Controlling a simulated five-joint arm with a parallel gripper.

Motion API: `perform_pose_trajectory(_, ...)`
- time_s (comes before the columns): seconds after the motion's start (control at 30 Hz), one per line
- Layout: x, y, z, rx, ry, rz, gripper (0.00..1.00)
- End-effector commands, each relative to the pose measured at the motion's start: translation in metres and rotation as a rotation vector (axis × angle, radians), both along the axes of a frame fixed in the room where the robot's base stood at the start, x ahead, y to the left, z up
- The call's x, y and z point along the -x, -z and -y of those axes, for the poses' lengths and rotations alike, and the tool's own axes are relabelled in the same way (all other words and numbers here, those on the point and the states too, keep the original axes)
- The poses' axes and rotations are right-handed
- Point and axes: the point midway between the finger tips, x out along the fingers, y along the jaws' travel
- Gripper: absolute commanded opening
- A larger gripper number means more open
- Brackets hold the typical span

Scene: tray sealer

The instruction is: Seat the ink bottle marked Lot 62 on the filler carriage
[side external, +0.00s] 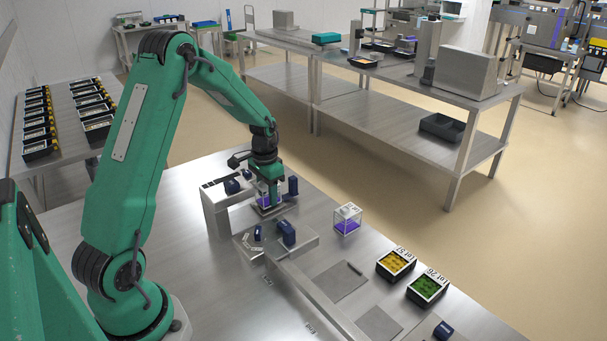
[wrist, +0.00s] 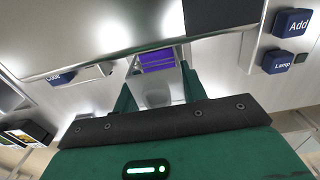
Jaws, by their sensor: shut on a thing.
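My gripper (side external: 268,184) points down and is shut on a clear ink bottle (side external: 266,201) with purple ink. In the wrist view my gripper's green fingers (wrist: 158,94) stand either side of the bottle, whose purple ink (wrist: 158,60) shows beyond its pale cap. No lot mark is readable on it. The bottle is low at the grey metal filler station (side external: 216,199), near its bench-level part; whether it touches the surface below is unclear. I cannot tell which part is the carriage. A second clear bottle with purple ink (side external: 347,227) stands upright on the bench to the right; its label is too small to read.
A low metal block with a dark blue button (side external: 287,232) stands in front of the gripper. Black trays with yellow (side external: 396,264) and green (side external: 427,289) contents sit at the right. In the wrist view, blue "Add" (wrist: 293,22) and "Lamp" (wrist: 277,62) buttons lie at the right.

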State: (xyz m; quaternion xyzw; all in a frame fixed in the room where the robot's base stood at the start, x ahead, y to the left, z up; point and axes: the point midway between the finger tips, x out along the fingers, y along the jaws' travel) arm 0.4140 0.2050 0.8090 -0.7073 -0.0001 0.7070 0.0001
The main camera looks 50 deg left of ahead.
Motion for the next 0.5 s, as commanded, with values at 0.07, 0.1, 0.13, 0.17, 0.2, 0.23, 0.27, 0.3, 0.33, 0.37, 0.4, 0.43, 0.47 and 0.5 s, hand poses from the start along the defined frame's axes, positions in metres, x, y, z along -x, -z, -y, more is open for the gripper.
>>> perform_pose_trajectory(0.07, -0.0001, -0.0001, 0.0, 0.0, 0.0, 0.0, 0.17)
perform_pose_trajectory(0.1, 0.0, -0.0002, 0.0, 0.0, 0.0, 0.0, 0.17)
perform_pose_trajectory(0.13, 0.0, -0.0001, 0.0, 0.0, 0.0, 0.0, 0.17)
perform_pose_trajectory(0.17, 0.0, -0.0001, 0.0, 0.0, 0.0, 0.0, 0.17)
perform_pose_trajectory(0.2, 0.0, 0.0001, 0.0, 0.0, 0.0, 0.0, 0.17)
perform_pose_trajectory(0.23, 0.0, 0.0002, 0.0, 0.0, 0.0, 0.0, 0.17)
perform_pose_trajectory(0.27, 0.0, 0.0005, 0.0, 0.0, 0.0, 0.0, 0.17)
perform_pose_trajectory(0.3, 0.0, 0.0008, 0.0, 0.0, 0.0, 0.0, 0.17)
perform_pose_trajectory(0.33, 0.0, 0.0011, 0.0, 0.0, 0.0, 0.0, 0.17)
perform_pose_trajectory(0.37, 0.0, 0.0015, 0.0, 0.0, 0.0, 0.0, 0.17)
perform_pose_trajectory(0.4, 0.0, 0.0019, 0.0, 0.0, 0.0, 0.0, 0.17)
perform_pose_trajectory(0.43, 0.0, 0.0023, 0.0, 0.0, 0.0, 0.0, 0.17)
perform_pose_trajectory(0.47, 0.0, 0.0026, 0.0, 0.0, 0.0, 0.0, 0.17)
perform_pose_trajectory(0.5, 0.0, 0.003, 0.0, 0.0, 0.0, 0.0, 0.17)
